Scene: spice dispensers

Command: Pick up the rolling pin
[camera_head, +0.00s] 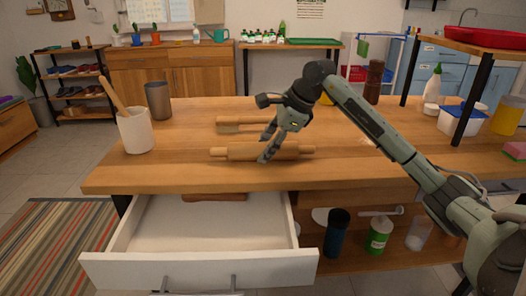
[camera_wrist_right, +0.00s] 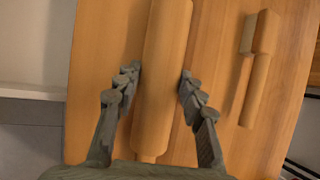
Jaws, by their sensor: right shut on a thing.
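The light wooden rolling pin (camera_head: 237,153) lies crosswise near the front edge of the wooden table (camera_head: 180,170). My right gripper (camera_head: 268,151) reaches down over it from the right, its fingers on the pin to the right of its middle. In the right wrist view the rolling pin (camera_wrist_right: 163,75) runs up the picture between the two fingers (camera_wrist_right: 160,92), which are shut on it. The pin seems to rest on the tabletop or be very close to it. My left gripper is not in view.
Behind the pin lies a wooden utensil (camera_head: 235,123), also in the wrist view (camera_wrist_right: 258,70). A white crock (camera_head: 136,132) with a wooden handle and a grey cup (camera_head: 158,100) stand left. An open white drawer (camera_head: 205,222) juts out below the table front. A raised shelf (camera_head: 475,39) stands right.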

